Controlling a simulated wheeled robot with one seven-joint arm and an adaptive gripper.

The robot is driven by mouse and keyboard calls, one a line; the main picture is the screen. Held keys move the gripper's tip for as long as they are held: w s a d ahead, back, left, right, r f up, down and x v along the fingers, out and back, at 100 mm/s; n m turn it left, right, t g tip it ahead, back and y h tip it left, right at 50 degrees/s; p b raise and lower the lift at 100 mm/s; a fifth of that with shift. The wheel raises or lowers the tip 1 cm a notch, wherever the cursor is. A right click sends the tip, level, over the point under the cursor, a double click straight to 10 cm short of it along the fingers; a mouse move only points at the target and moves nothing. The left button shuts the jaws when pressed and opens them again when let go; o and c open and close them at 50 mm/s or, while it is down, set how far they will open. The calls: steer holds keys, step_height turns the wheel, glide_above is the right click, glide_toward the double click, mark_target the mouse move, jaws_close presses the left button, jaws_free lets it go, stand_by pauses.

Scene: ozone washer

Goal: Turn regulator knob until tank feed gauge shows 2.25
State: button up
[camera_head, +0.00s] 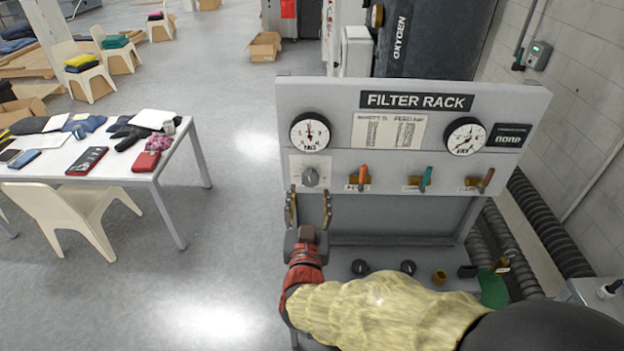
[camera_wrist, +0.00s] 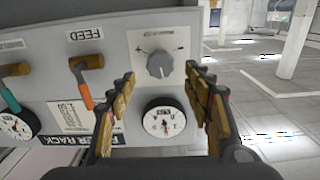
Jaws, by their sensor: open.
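The grey regulator knob (camera_head: 310,177) sits on a pale plate at the left of the filter rack panel. In the wrist view the knob (camera_wrist: 160,64) shows upside down between the finger lines. A round white gauge (camera_head: 310,131) is right above the knob; it also shows in the wrist view (camera_wrist: 164,118). Its caption and exact reading are too small to tell. My gripper (camera_head: 309,200) is open and empty, its fingers upright just below the knob plate in the head view. No contact with the knob is visible.
A second gauge (camera_head: 466,136) is at the panel's right. Orange (camera_head: 363,175), teal (camera_head: 426,177) and brown (camera_head: 487,179) valve levers line the lower panel. Loose black parts lie on the rack's shelf (camera_head: 340,262). A cluttered white table (camera_head: 125,170) stands left, with open floor between.

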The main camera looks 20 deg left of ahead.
mark_target(310, 182)
steer(key=p+x, duration=0.1)
steer(key=x, duration=0.6)
steer(key=shift+c, duration=0.8)
steer(key=c, duration=1)
